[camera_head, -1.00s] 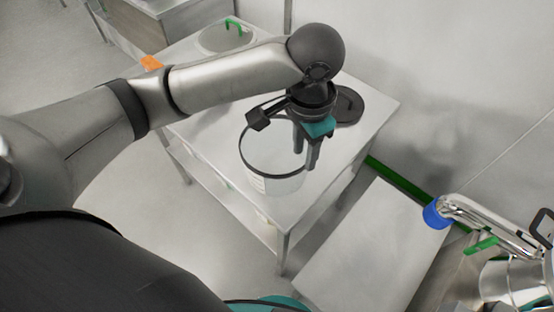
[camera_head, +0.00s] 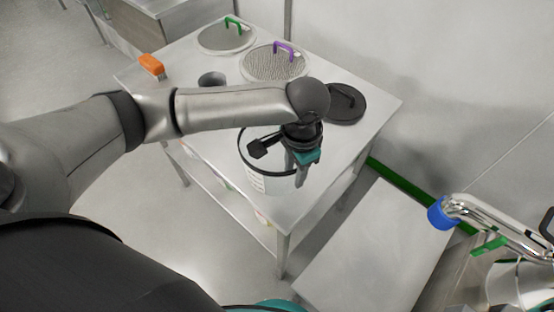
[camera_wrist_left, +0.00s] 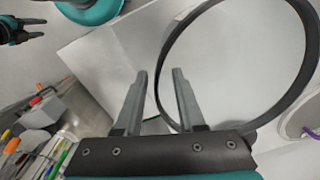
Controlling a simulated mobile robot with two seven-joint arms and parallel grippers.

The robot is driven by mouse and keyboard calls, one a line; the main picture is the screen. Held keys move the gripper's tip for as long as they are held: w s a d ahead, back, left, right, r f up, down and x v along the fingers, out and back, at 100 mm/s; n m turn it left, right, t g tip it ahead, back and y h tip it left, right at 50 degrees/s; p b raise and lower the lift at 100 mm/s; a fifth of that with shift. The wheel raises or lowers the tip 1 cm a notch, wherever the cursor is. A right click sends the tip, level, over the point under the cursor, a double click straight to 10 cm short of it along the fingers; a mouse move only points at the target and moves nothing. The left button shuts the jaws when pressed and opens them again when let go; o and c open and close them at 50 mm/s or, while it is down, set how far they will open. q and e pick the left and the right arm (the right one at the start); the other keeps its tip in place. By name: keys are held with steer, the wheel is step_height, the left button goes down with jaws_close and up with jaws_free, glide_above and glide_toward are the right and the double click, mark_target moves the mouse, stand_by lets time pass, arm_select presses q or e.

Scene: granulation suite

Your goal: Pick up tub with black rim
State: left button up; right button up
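The tub with the black rim (camera_head: 256,172) stands upright on the white table, a clear-looking container with a label on its front wall. In the left wrist view its dark rim (camera_wrist_left: 312,40) fills the right half. My left gripper (camera_head: 301,184) is at the right side of the tub in the head view, pointing down. In the wrist view its fingers (camera_wrist_left: 160,75) are apart, with the left edge of the rim showing between them. I see no contact. My right gripper (camera_wrist_left: 36,28) appears small at the top left of the wrist view, its fingers seemingly apart.
The table (camera_head: 345,140) also holds a black lid (camera_head: 345,104), a sieve with a purple handle (camera_head: 272,66), a green-handled disc (camera_head: 226,38), an orange-handled brush (camera_head: 152,66) and a small dark cup (camera_head: 211,79). A pipe with a blue end (camera_head: 440,213) is at right.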

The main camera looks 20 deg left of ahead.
mark_target(293, 178)
arm_select(q)
steer(key=f, duration=0.3)
steer(key=shift+w+a+f+b, duration=0.15)
steer(key=shift+w+f+b, duration=0.05)
steer(key=shift+f+b, duration=0.2)
jaws_close()
steer(key=shift+r, duration=0.1)
stand_by(1.0)
